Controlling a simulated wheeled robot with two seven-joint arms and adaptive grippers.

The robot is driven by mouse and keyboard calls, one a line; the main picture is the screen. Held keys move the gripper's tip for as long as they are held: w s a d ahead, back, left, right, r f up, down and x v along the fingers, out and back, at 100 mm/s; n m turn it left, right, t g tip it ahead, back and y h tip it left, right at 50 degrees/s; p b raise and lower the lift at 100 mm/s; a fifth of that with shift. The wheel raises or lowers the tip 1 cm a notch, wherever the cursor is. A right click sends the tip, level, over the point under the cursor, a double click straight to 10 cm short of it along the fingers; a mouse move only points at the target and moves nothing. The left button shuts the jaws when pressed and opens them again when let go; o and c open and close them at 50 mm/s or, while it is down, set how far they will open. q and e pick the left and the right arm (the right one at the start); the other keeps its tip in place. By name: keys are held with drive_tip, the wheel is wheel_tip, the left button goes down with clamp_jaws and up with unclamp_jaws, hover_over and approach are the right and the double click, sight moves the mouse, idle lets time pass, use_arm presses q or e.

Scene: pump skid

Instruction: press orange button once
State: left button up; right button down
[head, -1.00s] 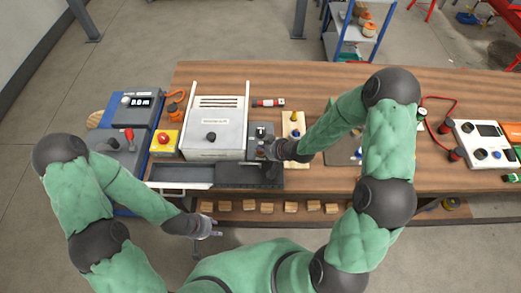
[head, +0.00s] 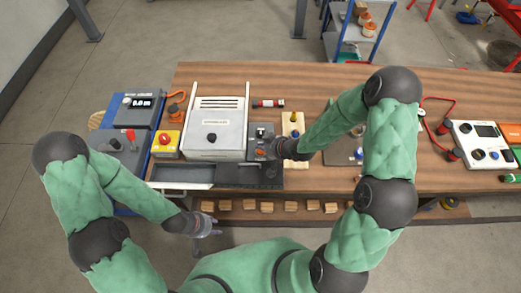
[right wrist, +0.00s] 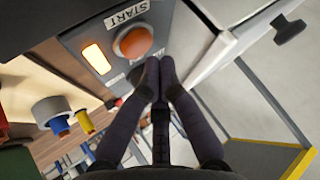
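The orange button (right wrist: 135,42) is a round, domed button in a pale ring on a grey panel, beside a START label. In the head view the orange button (head: 261,153) shows just left of my right gripper (head: 274,150). In the right wrist view my right gripper (right wrist: 160,66) has its two dark fingers together with nothing between them. Its tips are close below the button in the picture, with a small visible gap. My left gripper (head: 212,232) hangs in front of the bench's front edge, away from the button; its finger opening is too small to judge.
A glowing amber lamp (right wrist: 96,58) sits next to the button. The white-grey cabinet (head: 215,130) stands left of the panel. Further left are a red button on a yellow box (head: 165,142) and a blue console (head: 133,108). A dark tray (head: 235,175) lies in front.

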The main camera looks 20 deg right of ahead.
sight(262, 152)
drive_tip(key=shift+r+p, duration=2.05)
drive_tip(key=shift+r, duration=0.55)
use_arm(q)
wheel_tip(262, 152, up, 4)
use_arm(e)
drive_tip(key=shift+f, duration=0.1)
use_arm(q)
drive_tip(key=shift+s, duration=0.1)
use_arm(e)
drive_tip(key=shift+s, duration=0.1)
